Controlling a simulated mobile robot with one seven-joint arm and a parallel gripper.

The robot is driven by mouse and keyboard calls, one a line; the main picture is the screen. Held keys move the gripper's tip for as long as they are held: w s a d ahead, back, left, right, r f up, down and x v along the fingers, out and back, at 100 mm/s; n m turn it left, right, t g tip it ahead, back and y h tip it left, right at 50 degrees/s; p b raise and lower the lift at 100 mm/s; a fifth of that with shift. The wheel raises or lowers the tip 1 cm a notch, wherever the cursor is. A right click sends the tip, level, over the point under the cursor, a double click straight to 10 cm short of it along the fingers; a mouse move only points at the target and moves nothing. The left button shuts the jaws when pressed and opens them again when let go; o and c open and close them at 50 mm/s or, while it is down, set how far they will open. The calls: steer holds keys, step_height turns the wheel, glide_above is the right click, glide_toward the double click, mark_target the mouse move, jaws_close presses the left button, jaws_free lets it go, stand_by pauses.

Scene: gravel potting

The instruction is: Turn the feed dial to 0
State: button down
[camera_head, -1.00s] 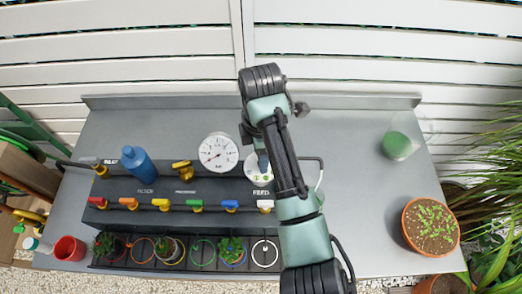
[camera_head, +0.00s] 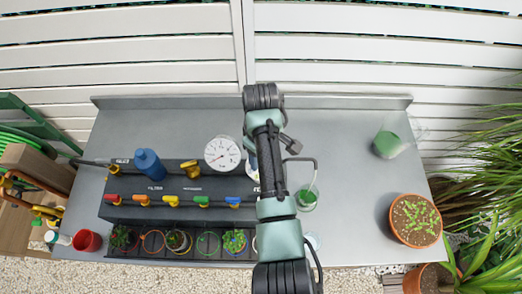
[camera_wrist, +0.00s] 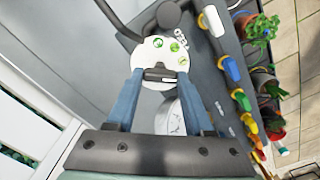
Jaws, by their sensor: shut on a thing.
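The feed dial shows in the wrist view as a white disc (camera_wrist: 172,47) with green marks and a dark bar-shaped knob (camera_wrist: 160,75). My gripper (camera_wrist: 160,76) has its two blue fingers on either side of the knob, shut on it. The setting of the dial cannot be read. In the head view my arm covers most of the dial and its label, and my gripper is hidden behind the arm.
A seedling pot (camera_head: 416,220) stands at the right.

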steer(key=shift+w+r+m+p, duration=0.15)
steer(key=shift+m+p, duration=0.55)
steer(key=shift+m, duration=1.2)
steer(key=shift+c, duration=1.4)
jaws_free()
step_height(320, 180, up, 13)
steer(key=p, duration=0.2)
